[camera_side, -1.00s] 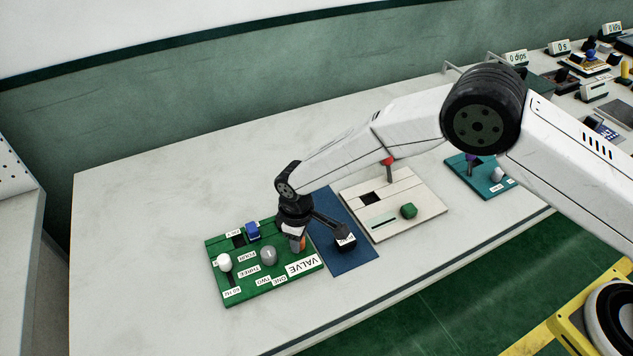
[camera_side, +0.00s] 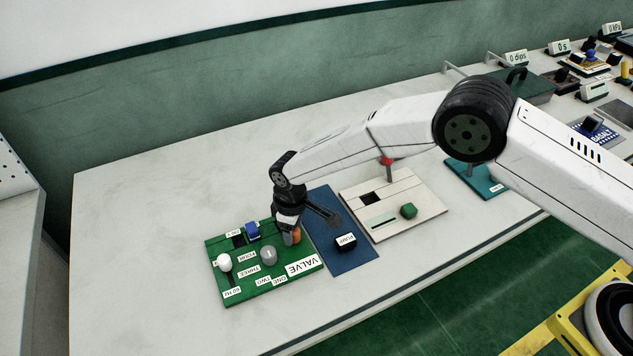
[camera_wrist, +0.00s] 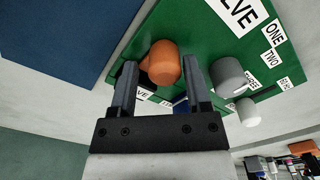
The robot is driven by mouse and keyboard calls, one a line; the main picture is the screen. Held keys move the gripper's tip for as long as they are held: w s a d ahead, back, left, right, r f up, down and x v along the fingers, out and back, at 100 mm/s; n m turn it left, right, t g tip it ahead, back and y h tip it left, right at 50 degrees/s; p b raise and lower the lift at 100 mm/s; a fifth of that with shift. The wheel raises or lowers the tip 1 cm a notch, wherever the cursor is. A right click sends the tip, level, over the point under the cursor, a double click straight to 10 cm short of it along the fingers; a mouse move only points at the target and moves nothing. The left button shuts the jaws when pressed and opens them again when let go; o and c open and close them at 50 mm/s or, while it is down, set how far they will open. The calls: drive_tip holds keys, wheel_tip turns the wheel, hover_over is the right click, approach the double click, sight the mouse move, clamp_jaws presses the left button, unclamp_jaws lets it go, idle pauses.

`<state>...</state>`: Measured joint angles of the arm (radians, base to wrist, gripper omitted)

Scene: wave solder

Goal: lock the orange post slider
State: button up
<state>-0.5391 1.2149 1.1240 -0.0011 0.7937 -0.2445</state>
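The orange knob (camera_wrist: 161,62), seemingly the orange post slider, stands on the green VALVE board. In the wrist view it lies between the tips of my gripper (camera_wrist: 158,78), whose two fingers are apart. I cannot tell whether either finger touches it. In the side view my gripper (camera_side: 288,236) points down over the right part of the green board (camera_side: 265,285), and the orange knob (camera_side: 297,236) shows just right of the fingers, partly hidden by them.
A grey knob (camera_side: 268,256), a white knob (camera_side: 224,262) and a blue knob (camera_side: 252,230) stand close by on the same board. A blue board (camera_side: 335,262) with a black PUMP block (camera_side: 346,242) lies to the right. A white board (camera_side: 425,215) lies beyond it.

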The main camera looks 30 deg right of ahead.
drive_tip(key=shift+o, duration=0.3)
drive_tip(key=shift+s, duration=0.1)
drive_tip(key=shift+r, duration=3.85)
drive_tip(key=shift+d, duration=0.1)
